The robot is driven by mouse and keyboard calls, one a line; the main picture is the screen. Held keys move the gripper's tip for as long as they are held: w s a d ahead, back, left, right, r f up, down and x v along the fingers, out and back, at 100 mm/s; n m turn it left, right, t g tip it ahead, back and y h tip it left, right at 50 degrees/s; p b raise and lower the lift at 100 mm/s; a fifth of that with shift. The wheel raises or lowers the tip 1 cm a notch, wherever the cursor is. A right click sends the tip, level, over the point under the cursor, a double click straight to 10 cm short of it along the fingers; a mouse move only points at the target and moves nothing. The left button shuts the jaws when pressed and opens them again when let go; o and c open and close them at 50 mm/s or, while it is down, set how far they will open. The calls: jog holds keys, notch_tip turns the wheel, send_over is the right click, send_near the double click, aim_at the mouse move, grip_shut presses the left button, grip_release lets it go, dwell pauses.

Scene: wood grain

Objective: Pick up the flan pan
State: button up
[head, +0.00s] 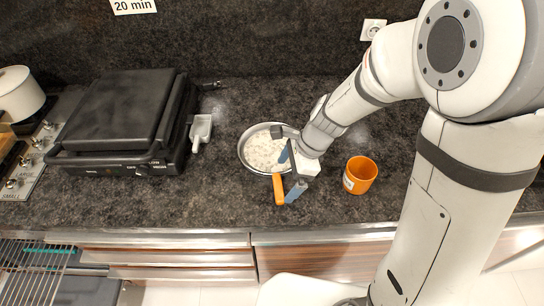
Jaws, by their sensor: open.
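The flan pan (259,152) is a round, silver-rimmed pan with a pale speckled inside. It rests on the dark countertop near the middle of the head view. An orange handle (278,190) extends from its near side towards the counter's front edge. My gripper (287,176) is open, with its blue-padded fingers spread over the pan's right near side, by the handle. The pan's right rim is partly hidden behind the gripper. I cannot tell whether a finger touches the pan or handle.
An orange cup (360,174) stands right of the gripper. A black contact grill (128,120) and a small white scoop (200,130) are to the left. A white pot (19,93) is at the far left. The counter has free room in front of the grill.

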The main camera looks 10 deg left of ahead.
aim_at(279, 186)
jog(key=x, duration=0.4)
jog(key=shift+a, duration=0.1)
jog(key=shift+c, duration=0.2)
jog(key=c, duration=1)
